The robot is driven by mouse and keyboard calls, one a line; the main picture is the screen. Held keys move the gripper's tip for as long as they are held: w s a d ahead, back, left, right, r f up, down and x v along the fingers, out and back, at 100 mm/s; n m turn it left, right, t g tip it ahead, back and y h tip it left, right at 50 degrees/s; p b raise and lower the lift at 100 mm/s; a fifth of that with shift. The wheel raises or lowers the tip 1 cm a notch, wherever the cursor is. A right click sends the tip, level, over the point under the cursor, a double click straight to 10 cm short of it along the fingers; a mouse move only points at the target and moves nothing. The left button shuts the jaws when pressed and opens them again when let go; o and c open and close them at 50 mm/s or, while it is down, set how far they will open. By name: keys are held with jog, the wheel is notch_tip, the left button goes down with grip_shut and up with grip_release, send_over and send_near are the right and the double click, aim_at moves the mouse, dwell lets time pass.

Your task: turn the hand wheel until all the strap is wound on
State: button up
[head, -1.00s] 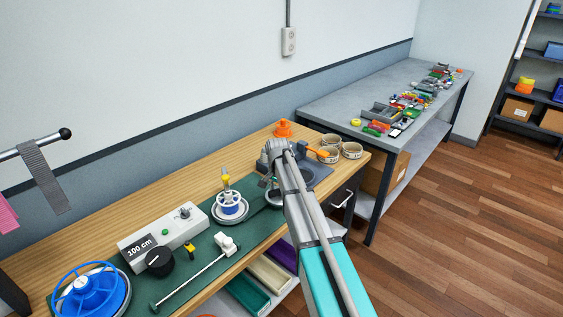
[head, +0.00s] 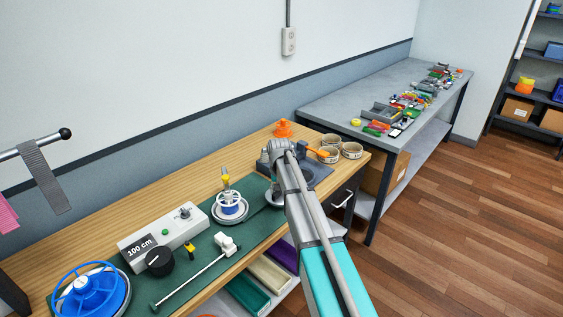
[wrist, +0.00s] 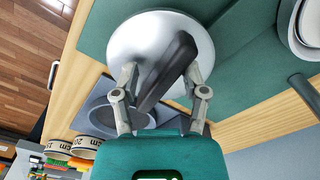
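My gripper (wrist: 162,72) is over a silver round disc (wrist: 205,35) with a black bar-shaped handle (wrist: 168,72), in the wrist view. Its two fingers stand apart on either side of the bar. I see a gap at the left finger; contact at the right one is unclear. In the head view the disc (head: 273,197) is partly hidden by my arm, and the fingertips are hidden. A large blue hand wheel (head: 90,291) is at the lower left. I cannot tell which carries the strap.
A grey strap (head: 43,178) hangs from a bar at left. Tape rolls (head: 351,151) and an orange object (head: 283,129) stand behind.

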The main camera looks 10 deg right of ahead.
jog(key=shift+d+n, duration=0.15)
jog(key=shift+n, duration=1.3)
jog(key=shift+d+n, duration=0.1)
jog(key=shift+n, duration=1.35)
jog(key=shift+w+d+n, duration=0.1)
jog(key=shift+d+n, duration=0.05)
jog(key=shift+n, duration=1.45)
jog(key=shift+w+d+n, duration=0.1)
jog(key=shift+n, duration=1.5)
jog(key=shift+w+d+n, duration=0.1)
jog(key=shift+n, duration=1.5)
jog(key=shift+w+n, duration=0.1)
jog(key=shift+n, duration=1.5)
jog(key=shift+w+n, duration=0.15)
jog(key=shift+n, duration=1.45)
jog(key=shift+w+n, duration=0.1)
jog(key=shift+n, duration=1.5)
notch_tip(320, 180, up, 12)
jog(key=p, duration=1.2)
jog(key=shift+r, duration=0.2)
jog(key=shift+p, duration=0.3)
